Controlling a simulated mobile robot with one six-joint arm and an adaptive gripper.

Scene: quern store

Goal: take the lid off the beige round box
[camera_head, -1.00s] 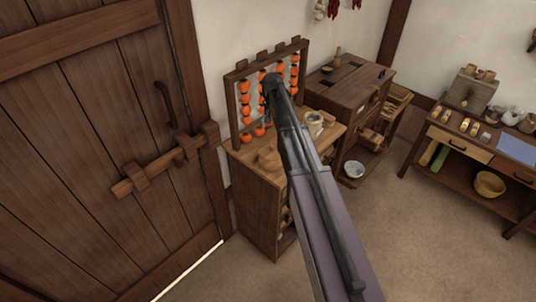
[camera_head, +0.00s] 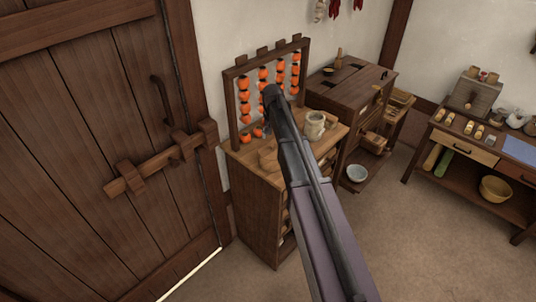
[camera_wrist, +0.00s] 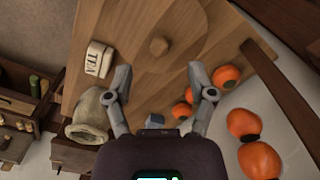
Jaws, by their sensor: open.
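A round, light-brown wooden shape, seemingly the beige round box (camera_wrist: 158,46) with its lid on, lies ahead of my fingers in the wrist view. Its colour nearly matches the wooden counter top (camera_wrist: 215,48), so its outline is hard to tell. A tan wooden form (camera_head: 267,158) beside my arm in the head view may be the same box. My gripper (camera_wrist: 160,82) is open and empty, its two fingers spread above the counter, apart from the box. In the head view my arm hides most of the gripper.
A white box marked TEA (camera_wrist: 98,58) and a beige jug (camera_wrist: 88,116) stand left of my fingers. Orange fruit (camera_wrist: 226,77) hangs or lies at the right, near the rack's wooden frame (camera_head: 304,72). A plank door (camera_head: 100,170) is left of the counter.

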